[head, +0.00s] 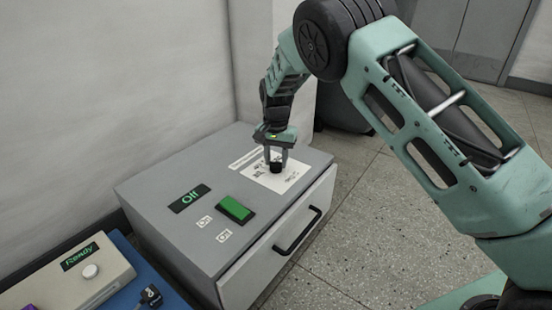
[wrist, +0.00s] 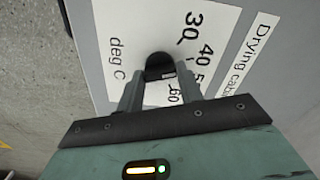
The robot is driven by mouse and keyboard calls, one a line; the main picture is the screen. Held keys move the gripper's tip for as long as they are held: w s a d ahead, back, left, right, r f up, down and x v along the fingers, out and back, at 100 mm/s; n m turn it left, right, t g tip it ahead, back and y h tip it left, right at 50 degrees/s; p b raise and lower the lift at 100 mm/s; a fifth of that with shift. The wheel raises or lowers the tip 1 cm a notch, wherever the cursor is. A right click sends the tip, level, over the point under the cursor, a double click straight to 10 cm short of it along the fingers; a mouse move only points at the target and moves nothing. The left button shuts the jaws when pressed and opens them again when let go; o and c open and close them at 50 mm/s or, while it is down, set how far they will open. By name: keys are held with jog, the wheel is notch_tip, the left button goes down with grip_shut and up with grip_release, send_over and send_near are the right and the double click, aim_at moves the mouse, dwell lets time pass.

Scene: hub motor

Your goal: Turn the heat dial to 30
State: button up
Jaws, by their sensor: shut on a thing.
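The heat dial is a small black knob (head: 276,168) on top of the grey drying cabinet (head: 150,185). It also shows in the wrist view (wrist: 159,65), on a white scale plate (wrist: 130,30) reading "deg C", with 30, 40 and 60 legible and a partly hidden 5. My gripper (head: 276,160) points down over the dial and is shut on it, one finger on each side. In the wrist view my gripper (wrist: 160,82) hides part of the plate. A small pale mark shows at the knob's lower right, roughly on the 60 side; its exact setting is unclear.
The cabinet top has a display (head: 189,198) reading "Off" and a green rocker switch (head: 235,209) with small labels. A dark drawer handle (head: 298,230) is on the front. A beige device (head: 70,280) reading "Ready" stands lower left. Open floor lies right of the cabinet.

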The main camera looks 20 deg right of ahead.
jog(key=shift+r+p, duration=0.25)
jog(key=shift+p, duration=0.4)
jog(key=n+p, duration=0.1)
jog(key=p, duration=0.1)
jog(key=shift+r+p, duration=0.15)
jog(key=shift+p, duration=0.15)
jog(key=n+p, duration=0.1)
jog(key=p, duration=0.2)
jog(key=shift+n, duration=0.4)
jog(key=n+p, duration=0.3)
jog(key=p, duration=0.1)
jog(key=shift+p, duration=0.4)
jog(key=shift+f+n+p, duration=0.3)
jog(key=shift+n+p, duration=0.8)
jog(key=o, duration=1)
